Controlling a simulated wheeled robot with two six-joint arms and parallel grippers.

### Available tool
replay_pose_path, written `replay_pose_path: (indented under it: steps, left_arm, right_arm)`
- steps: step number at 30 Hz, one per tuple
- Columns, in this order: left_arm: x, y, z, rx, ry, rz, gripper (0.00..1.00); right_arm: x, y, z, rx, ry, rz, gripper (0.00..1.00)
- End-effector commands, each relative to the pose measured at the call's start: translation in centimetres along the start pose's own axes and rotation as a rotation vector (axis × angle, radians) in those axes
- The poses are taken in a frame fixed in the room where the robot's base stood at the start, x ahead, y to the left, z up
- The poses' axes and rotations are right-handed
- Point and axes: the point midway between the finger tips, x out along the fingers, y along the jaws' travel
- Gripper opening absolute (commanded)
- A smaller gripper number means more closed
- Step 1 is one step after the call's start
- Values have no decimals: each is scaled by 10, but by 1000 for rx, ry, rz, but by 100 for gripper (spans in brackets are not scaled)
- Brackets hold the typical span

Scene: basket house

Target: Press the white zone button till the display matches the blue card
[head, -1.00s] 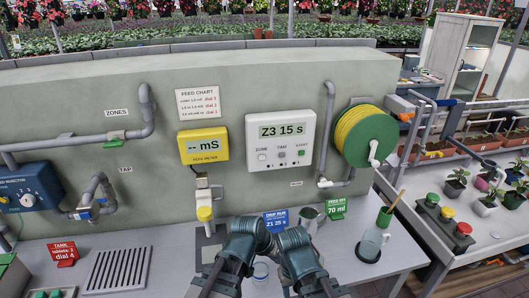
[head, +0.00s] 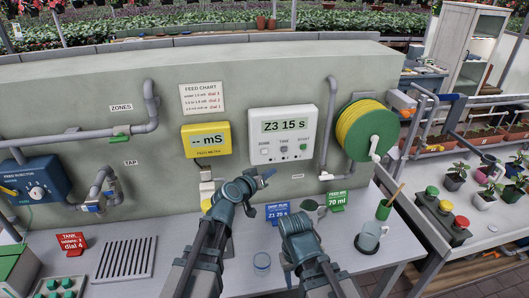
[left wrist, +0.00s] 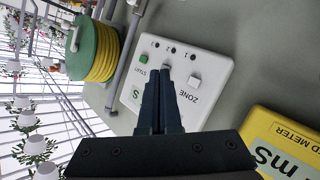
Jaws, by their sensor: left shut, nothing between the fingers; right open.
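The white control box (head: 282,138) is on the wall and its display (head: 284,126) reads "Z3 15 s". Its white zone button (head: 264,151) is at the lower left, and it also shows in the left wrist view (left wrist: 195,81). The blue card (head: 277,213) on the bench reads "Z1 25 s" under a small heading. My left gripper (head: 267,177) is shut and empty, below the box in the head view. In the left wrist view its fingertips (left wrist: 166,78) appear beside the zone button and cover part of the box. My right gripper (head: 297,222) is low over the bench, its fingertips unclear.
A yellow feed meter (head: 206,141) is left of the box and a green hose reel (head: 366,131) is right of it.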

Motion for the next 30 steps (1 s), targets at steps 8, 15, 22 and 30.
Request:
replay_pose_path:
  steps: [8, 15, 22, 30]
  left_arm:
    - [2, -1, -1, 0, -2, 0, 0]
    - [13, -9, -9, -1, -1, -1, 0]
    - [34, -24, -23, 0, -2, -1, 0]
    - [57, -41, -40, -1, -2, -1, 0]
  right_arm:
    - [0, 0, 0, 0, 0, 0, 50]
    - [0, 0, 0, 0, 0, 0, 50]
    - [0, 0, 0, 0, 0, 0, 50]
    - [0, 0, 0, 0, 0, 0, 50]
